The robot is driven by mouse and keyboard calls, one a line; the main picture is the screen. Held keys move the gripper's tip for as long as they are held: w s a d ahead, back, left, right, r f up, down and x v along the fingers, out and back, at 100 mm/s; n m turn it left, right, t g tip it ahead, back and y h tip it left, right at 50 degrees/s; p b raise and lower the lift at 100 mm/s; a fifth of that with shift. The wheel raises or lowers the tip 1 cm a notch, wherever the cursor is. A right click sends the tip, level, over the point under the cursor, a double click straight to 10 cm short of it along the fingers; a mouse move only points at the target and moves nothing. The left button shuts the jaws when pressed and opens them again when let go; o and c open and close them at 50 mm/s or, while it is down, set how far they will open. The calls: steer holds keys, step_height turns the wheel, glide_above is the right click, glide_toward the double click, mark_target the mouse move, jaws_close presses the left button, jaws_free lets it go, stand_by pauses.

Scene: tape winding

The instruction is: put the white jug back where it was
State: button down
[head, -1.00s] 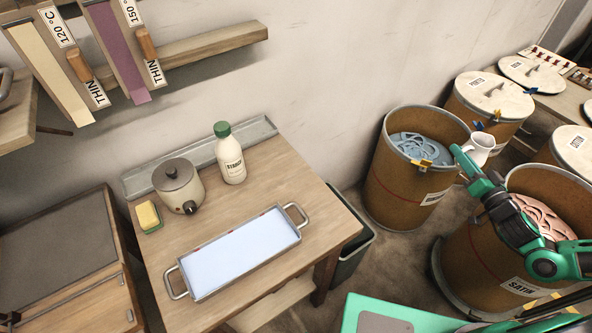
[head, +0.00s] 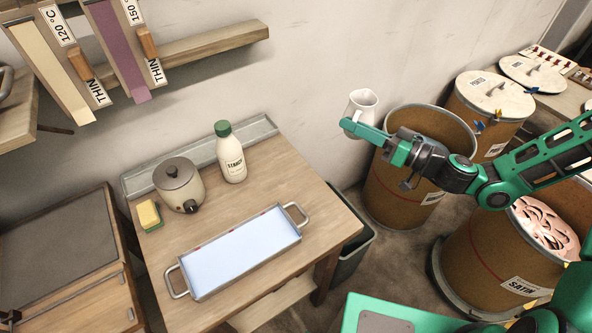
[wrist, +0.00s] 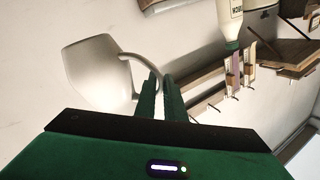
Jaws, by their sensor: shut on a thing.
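The white jug (head: 362,102) is in the air in front of the wall, just left of the nearest open drum's rim. My gripper (head: 352,127) is shut on the jug's handle. In the wrist view the jug (wrist: 92,72) is left of the two green fingers (wrist: 159,95), and its curved handle runs between them. The jug looks roughly upright in the head view. Its inside is mostly hidden.
A wooden table (head: 262,172) holds a starch bottle (head: 231,160), a lidded pot (head: 179,186), a sponge (head: 149,214) and a tray of pale liquid (head: 240,252). A dark bin (head: 352,250) stands beside it. Drums (head: 395,190) stand at right.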

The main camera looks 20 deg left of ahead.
steer(key=s+a+r+n+g, duration=0.45)
steer(key=s+a, duration=0.35)
steer(key=s, duration=0.4)
steer(key=s+a+r+n+g, duration=0.3)
steer(key=s+a+g, duration=0.4)
steer(key=s, duration=0.5)
steer(key=shift+t, duration=0.35)
steer(key=shift+w+d+f, duration=1)
steer(key=shift+w+f, duration=0.45)
steer(key=shift+f, duration=0.35)
steer(key=shift+w+d+f, duration=1.05)
steer(key=shift+w+f, duration=0.45)
steer(key=shift+f, duration=0.3)
steer(key=shift+w+d+f, duration=1)
steer(key=shift+w+f, duration=0.45)
steer(key=shift+f, duration=0.35)
steer(key=c, duration=1.8)
jaws_free()
steer(key=shift+c, duration=0.2)
